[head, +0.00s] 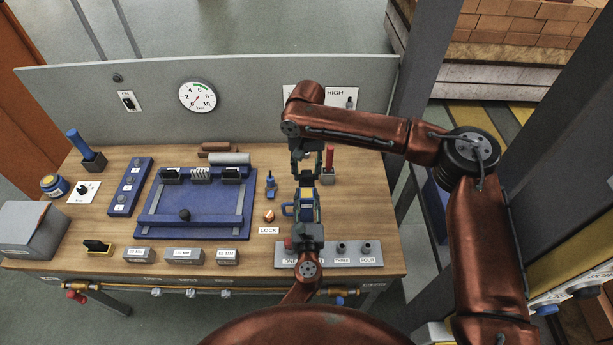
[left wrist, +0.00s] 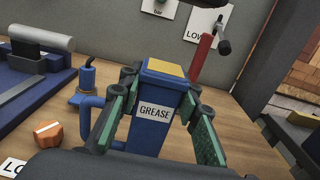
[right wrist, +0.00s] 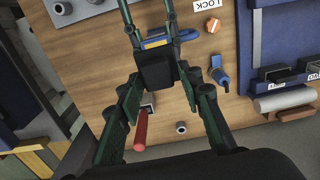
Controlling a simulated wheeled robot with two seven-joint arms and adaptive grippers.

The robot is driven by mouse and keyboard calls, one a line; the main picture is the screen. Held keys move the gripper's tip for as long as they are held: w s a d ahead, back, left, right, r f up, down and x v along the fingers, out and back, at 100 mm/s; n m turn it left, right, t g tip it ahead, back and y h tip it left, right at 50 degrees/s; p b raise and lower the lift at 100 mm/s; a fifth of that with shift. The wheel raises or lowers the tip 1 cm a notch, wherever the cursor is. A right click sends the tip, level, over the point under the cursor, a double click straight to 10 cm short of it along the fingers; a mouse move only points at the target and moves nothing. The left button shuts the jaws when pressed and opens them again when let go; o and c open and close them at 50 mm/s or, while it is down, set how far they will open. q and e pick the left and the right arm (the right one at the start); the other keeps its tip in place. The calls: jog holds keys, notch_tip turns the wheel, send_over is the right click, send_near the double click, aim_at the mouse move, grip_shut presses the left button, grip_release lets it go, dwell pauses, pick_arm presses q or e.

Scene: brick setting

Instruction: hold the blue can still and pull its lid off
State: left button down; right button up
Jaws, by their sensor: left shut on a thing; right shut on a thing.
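The blue can (head: 306,211) stands upright on the bench, with a side handle. In the left wrist view the can (left wrist: 152,112) bears a GREASE label and shows a yellow top inside a blue rim. My left gripper (head: 306,218) is shut on the can, its green pads on both sides. My right gripper (head: 304,172) points down just behind and above the can. In the right wrist view, a dark block (right wrist: 157,72) that looks like the lid is between its fingertips. It appears lifted clear of the can; the gap is hard to judge.
A red-handled upright (left wrist: 201,58) stands close behind the can. A small blue bottle (head: 270,184) and an orange knob (head: 269,215) are to its left. A grey control panel (head: 370,252) lies in front, and a blue fixture (head: 180,228) is farther left. Bench surface right of the can is clear.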

pick_arm(q)
jog(key=c, duration=1.4)
grip_release()
jog(key=shift+o, duration=0.2)
